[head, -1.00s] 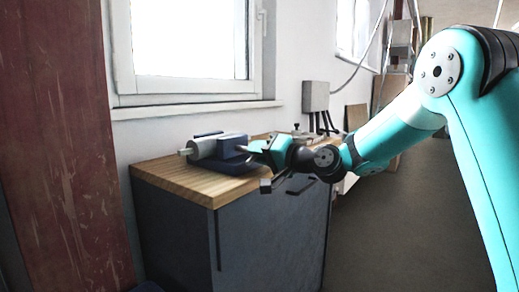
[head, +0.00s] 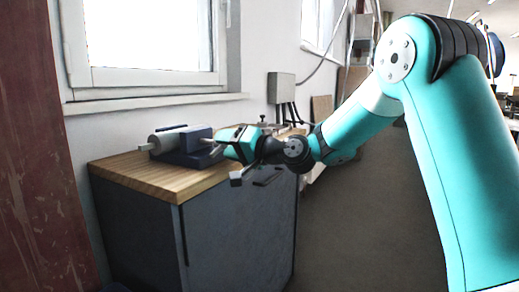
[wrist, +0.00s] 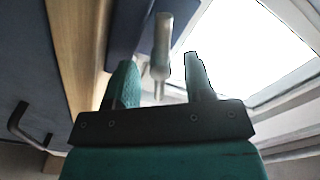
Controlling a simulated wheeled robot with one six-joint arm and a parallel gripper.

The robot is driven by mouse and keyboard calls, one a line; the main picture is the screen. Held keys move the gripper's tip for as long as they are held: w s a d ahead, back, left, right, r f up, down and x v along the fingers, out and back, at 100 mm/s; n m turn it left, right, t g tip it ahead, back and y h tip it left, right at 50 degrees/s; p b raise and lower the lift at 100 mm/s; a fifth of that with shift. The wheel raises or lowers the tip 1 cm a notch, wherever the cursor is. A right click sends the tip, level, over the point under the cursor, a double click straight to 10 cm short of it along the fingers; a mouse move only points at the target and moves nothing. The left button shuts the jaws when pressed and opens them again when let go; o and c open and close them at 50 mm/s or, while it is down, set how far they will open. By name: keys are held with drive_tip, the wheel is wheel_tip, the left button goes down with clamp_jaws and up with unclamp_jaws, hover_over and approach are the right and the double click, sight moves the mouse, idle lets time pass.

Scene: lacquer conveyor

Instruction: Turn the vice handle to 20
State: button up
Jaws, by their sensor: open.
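The vice (head: 197,140) has a dark blue body and a pale grey cylinder at its left end. It sits on the wooden top of a cabinet under the window. My gripper (head: 222,146) is at the vice's right side. In the wrist view, the vice's blue body (wrist: 126,30) is at the top. The grey metal handle (wrist: 162,40) reaches down between the two teal fingers of my open gripper (wrist: 159,62). I see gaps on both sides of the handle, so the fingers seem apart from it. No scale or number for the handle is visible.
The cabinet (head: 235,235) has a wooden top (head: 150,178) and dark front. A window (head: 150,40) and a grey wall box (head: 281,87) with cables are behind. A black bar handle (wrist: 25,125) shows at left in the wrist view. Open floor lies right of the cabinet.

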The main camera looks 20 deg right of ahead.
drive_tip(key=v, duration=1.6)
drive_tip(key=s+a+f+n+g, duration=0.2)
drive_tip(key=s+a+g, duration=0.1)
drive_tip(key=a, duration=0.3)
drive_tip(key=s+a+f+n+g, duration=0.2)
drive_tip(key=a+n+g, duration=0.1)
drive_tip(key=a, duration=0.2)
drive_tip(key=s+a+f+n+g+h, duration=0.3)
drive_tip(key=s+f+g, duration=0.1)
drive_tip(key=s, duration=0.5)
drive_tip(key=s+a+f+n+g+h, duration=0.2)
drive_tip(key=s+f+n+g+h, duration=0.15)
drive_tip(key=s, duration=0.55)
wheel_tip(320, 180, up, 32)
drive_tip(key=s+g+p, duration=0.1)
drive_tip(key=p, duration=3.1)
drive_tip(key=shift+s+d+m, duration=0.25)
drive_tip(key=shift+d+m, duration=0.1)
